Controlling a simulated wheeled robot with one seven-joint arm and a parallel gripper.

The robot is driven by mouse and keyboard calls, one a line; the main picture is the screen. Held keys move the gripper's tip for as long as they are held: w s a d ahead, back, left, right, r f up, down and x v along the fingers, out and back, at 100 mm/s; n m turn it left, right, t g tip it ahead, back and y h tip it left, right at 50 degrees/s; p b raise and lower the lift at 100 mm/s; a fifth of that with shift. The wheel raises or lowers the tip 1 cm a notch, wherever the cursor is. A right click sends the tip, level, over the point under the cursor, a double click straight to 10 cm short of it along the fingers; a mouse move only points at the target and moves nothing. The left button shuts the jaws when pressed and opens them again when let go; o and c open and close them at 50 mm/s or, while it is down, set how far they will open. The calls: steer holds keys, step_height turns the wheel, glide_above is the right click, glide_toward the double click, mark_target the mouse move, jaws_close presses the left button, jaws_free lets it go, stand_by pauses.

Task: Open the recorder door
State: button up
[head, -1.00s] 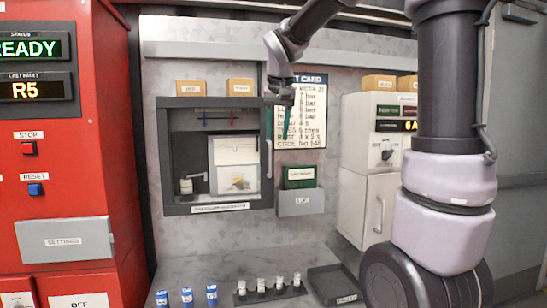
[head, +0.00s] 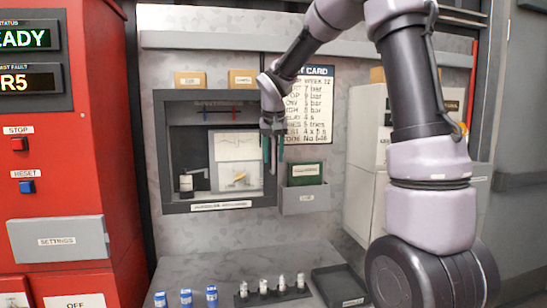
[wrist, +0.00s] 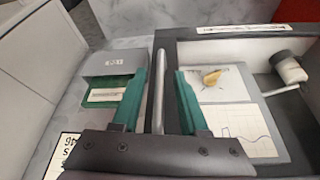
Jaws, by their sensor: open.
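The recorder (head: 161,150) is a dark grey framed box on the wall in the head view. Its door looks shut, with a paper chart and a small jar visible inside. The door's pale vertical bar handle (wrist: 158,85) shows in the wrist view, along the recorder's edge. My gripper (head: 273,165) is at the recorder's right side. In the wrist view its two teal fingers (wrist: 160,75) are open, one on each side of the handle, with gaps visible between. In the head view the gripper largely hides the handle.
A grey wall holder (head: 305,200) with a green booklet (head: 304,172) is close to the right of the handle. A reference card hangs above it. A bench below holds blue cylinders (head: 186,297), a rack of small vials and a dark tray (head: 340,285). A red cabinet stands left.

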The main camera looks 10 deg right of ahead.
steer(key=shift+w+f, duration=0.1)
steer(key=shift+f, duration=0.15)
jaws_close()
stand_by(1.4)
